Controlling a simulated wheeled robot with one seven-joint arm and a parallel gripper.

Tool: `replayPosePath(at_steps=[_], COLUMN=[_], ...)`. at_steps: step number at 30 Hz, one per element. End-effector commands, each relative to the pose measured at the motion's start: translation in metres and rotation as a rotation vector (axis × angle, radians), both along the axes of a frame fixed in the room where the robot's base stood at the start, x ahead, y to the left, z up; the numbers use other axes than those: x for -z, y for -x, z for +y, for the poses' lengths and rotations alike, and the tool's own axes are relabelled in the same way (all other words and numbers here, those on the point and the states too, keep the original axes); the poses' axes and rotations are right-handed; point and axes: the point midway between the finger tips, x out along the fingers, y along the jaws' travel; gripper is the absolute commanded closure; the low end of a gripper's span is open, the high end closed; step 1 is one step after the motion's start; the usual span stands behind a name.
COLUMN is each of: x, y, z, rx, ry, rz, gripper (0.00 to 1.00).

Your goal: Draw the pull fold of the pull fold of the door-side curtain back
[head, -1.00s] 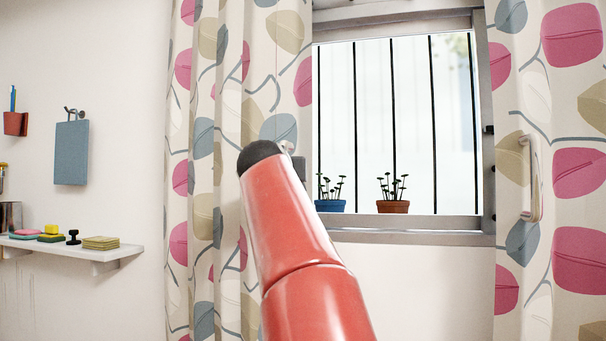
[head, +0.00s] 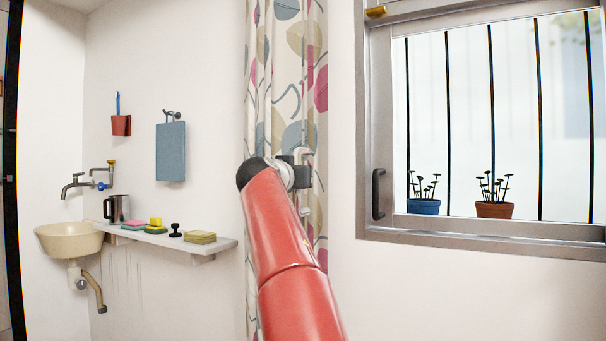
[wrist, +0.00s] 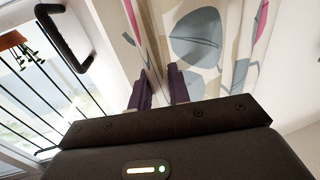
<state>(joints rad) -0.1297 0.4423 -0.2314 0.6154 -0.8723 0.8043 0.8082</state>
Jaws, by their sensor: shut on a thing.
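The leaf-patterned curtain (head: 285,70) hangs gathered in a narrow bundle left of the window in the head view. It also fills the upper middle of the wrist view (wrist: 195,40). A white pull (head: 304,211) on its right edge shows just below my gripper and is partly hidden by it. My gripper (head: 303,172) is at the curtain's right edge, mostly hidden behind my red arm. In the wrist view its two dark fingers (wrist: 158,88) are close together on the curtain's edge, shut on the pull fold; the exact contact is hard to see.
The barred window (head: 465,120) is uncovered, with a dark handle (head: 378,194) on its frame and blue and terracotta pots (head: 494,210) outside.

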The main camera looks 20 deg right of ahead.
Motion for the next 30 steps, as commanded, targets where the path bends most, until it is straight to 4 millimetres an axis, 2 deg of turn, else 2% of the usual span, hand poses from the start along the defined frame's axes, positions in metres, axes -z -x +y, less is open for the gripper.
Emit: replayPosePath(at_steps=[8, 9, 13, 23, 30], x=[0.0, 0.0, 0.0, 0.001, 0.004], y=[0.0, 0.0, 0.0, 0.003, 0.031], z=[0.0, 0.0, 0.0, 0.003, 0.026], rx=[-0.001, -0.001, 0.0, -0.001, -0.005], ry=[0.0, 0.0, 0.0, 0.001, 0.0], rz=[0.0, 0.0, 0.0, -0.001, -0.003], gripper=[1.0, 0.79, 0.62, 0.62, 0.62])
